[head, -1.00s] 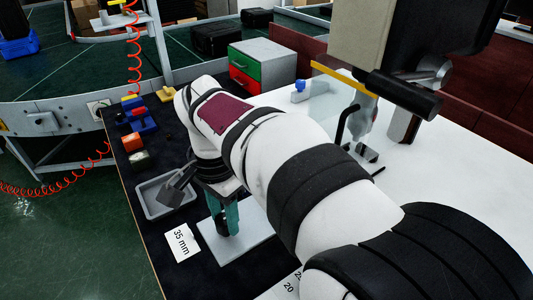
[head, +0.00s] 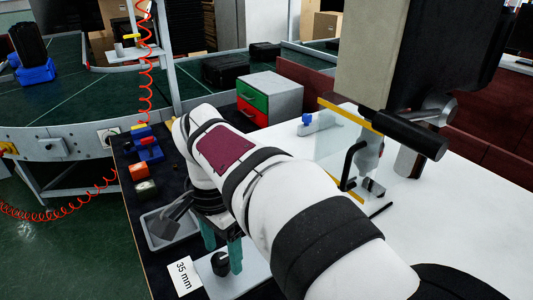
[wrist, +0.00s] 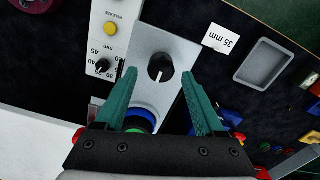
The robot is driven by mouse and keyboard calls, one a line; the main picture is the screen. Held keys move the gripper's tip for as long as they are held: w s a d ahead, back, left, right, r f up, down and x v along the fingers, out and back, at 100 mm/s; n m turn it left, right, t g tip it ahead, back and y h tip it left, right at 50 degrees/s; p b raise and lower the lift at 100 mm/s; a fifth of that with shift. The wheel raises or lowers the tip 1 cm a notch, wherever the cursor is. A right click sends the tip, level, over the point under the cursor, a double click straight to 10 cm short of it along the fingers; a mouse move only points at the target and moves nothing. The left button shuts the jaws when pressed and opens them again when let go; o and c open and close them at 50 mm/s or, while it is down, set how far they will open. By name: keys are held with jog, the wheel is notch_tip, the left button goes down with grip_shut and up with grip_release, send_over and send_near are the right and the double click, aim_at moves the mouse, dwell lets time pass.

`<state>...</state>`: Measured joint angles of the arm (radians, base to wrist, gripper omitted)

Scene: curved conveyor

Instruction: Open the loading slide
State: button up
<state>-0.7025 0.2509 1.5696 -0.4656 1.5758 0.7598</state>
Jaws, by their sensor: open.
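My gripper (head: 223,260) is open, its two teal fingers pointing down over a pale grey plate (head: 245,278). A black knob (head: 221,264) on the plate shows between the fingers in the head view. In the wrist view my gripper (wrist: 159,74) has the knob (wrist: 160,67), with a white pointer line, between its fingertips. I see gaps on both sides and cannot tell the height above it. A blue and green round part (wrist: 138,121) is partly hidden by my gripper. No part is labelled as the loading slide.
A white panel (wrist: 115,25) with a yellow button marked RELEASE and a numbered dial (wrist: 102,66) lies beside the plate. A "35 mm" card (head: 184,276) and a grey tray (head: 158,240) are near. Colored blocks (head: 148,155) and a drawer box (head: 270,98) stand farther back.

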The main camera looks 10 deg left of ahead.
notch_tip(320, 180, up, 14)
jog(key=shift+r, duration=0.15)
jog(key=s+d+f+n, duration=0.1)
jog(key=s+d+f, duration=0.35)
jog(key=d, duration=0.45)
jog(key=s+d+f, duration=0.4)
jog(key=d+f, duration=0.2)
jog(key=d, duration=0.3)
jog(key=s+d+f+y, duration=0.1)
jog(key=s+d+f, duration=0.2)
jog(key=s+f, duration=0.4)
notch_tip(320, 180, down, 3)
jog(key=shift+s+d+r+m+y, duration=0.1)
jog(key=shift+s+d+m+y, duration=0.05)
jog(key=shift+s+m+y, duration=0.2)
